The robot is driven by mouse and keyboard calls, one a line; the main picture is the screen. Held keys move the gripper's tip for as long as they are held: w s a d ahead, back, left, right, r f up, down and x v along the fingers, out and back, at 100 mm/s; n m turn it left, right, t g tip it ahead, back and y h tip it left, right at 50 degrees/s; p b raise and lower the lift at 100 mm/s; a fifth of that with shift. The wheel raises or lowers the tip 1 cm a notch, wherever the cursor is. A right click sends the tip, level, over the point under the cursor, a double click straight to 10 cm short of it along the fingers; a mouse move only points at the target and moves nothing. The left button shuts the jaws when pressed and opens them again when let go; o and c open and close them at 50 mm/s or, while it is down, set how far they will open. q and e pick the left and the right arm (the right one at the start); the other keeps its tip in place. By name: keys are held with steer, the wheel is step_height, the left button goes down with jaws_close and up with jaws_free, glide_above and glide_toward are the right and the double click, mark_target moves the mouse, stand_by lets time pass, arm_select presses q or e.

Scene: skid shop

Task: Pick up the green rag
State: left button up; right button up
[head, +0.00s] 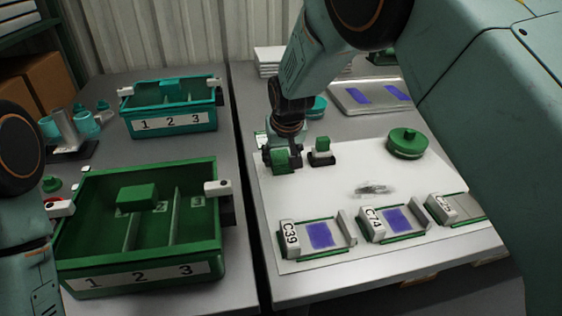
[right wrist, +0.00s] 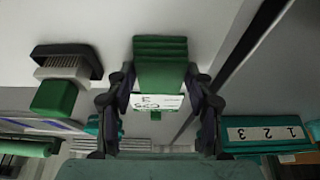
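The green rag (right wrist: 160,60) looks like a folded, layered block with a white printed label at its near end. It sits between the fingers of my right gripper (right wrist: 159,84), with a finger against each side. In the head view the green rag (head: 280,161) shows at the lower end of my right gripper (head: 284,150), over the left part of the white mat (head: 350,160). I cannot tell whether the rag touches the mat. My left arm shows at the left edge of the head view, but its gripper is out of view.
A green-handled brush (head: 321,150) stands close right of the rag. A round green tin (head: 407,146) lies farther right. Labelled trays (head: 318,235) line the mat's front. A green bin (head: 140,275) and a teal bin (head: 172,121) stand on the left table, across a gap.

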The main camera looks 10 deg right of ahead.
mark_target(282, 158)
steer(key=c, duration=0.5)
steer(key=shift+c, duration=0.2)
step_height(282, 158, up, 10)
steer(key=p, duration=0.3)
